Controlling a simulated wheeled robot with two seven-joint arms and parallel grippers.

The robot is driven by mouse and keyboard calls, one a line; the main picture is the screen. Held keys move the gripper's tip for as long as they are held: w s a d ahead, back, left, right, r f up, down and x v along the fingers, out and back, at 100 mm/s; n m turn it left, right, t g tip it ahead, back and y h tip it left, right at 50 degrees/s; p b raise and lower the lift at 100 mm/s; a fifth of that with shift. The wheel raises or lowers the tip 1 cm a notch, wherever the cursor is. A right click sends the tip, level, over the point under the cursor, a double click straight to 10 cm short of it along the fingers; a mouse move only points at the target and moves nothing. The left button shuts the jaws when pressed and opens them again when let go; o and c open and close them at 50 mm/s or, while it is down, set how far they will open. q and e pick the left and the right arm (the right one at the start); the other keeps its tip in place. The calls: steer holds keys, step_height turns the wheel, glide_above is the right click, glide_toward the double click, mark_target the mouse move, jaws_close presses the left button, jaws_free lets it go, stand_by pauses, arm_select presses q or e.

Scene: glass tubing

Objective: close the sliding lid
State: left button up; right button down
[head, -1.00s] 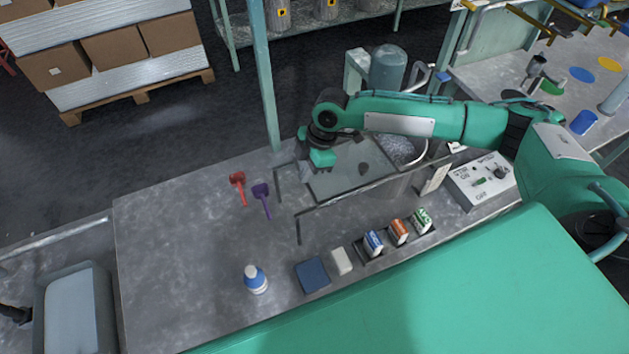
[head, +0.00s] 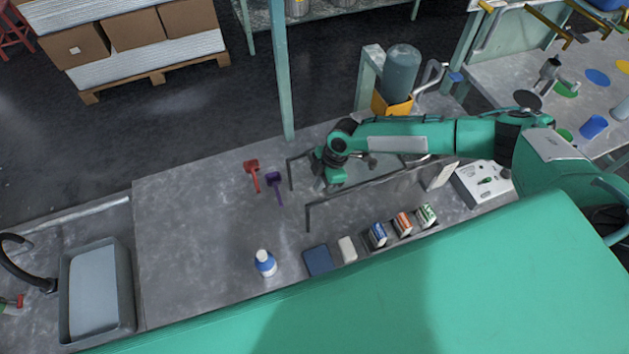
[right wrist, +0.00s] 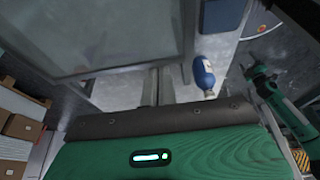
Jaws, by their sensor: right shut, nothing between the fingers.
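The sliding lid (head: 356,178) is a pale, see-through panel with a dark knob, lying between the two rails of a dark frame (head: 365,187) on the metal bench. My arm hides part of it. My right gripper (head: 327,182) is shut and empty, pointing down at the lid's left end in the head view. I cannot tell whether it touches the lid. In the right wrist view a large pale panel (right wrist: 90,35), apparently the lid, fills the upper left. My left gripper is not in view.
Red (head: 253,175) and purple (head: 274,187) scoops lie left of the frame. A control box (head: 483,183) stands right.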

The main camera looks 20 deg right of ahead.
mark_target(378, 167)
stand_by(0.3)
steer(key=shift+d, duration=0.35)
steer(key=d+b, duration=0.1)
steer(key=d, duration=0.5)
steer(key=d+b, duration=0.2)
steer(key=d, duration=0.4)
steer(key=d+b, duration=0.2)
steer(key=d, duration=0.5)
steer(key=shift+w, duration=0.35)
steer(key=shift+d, duration=0.1)
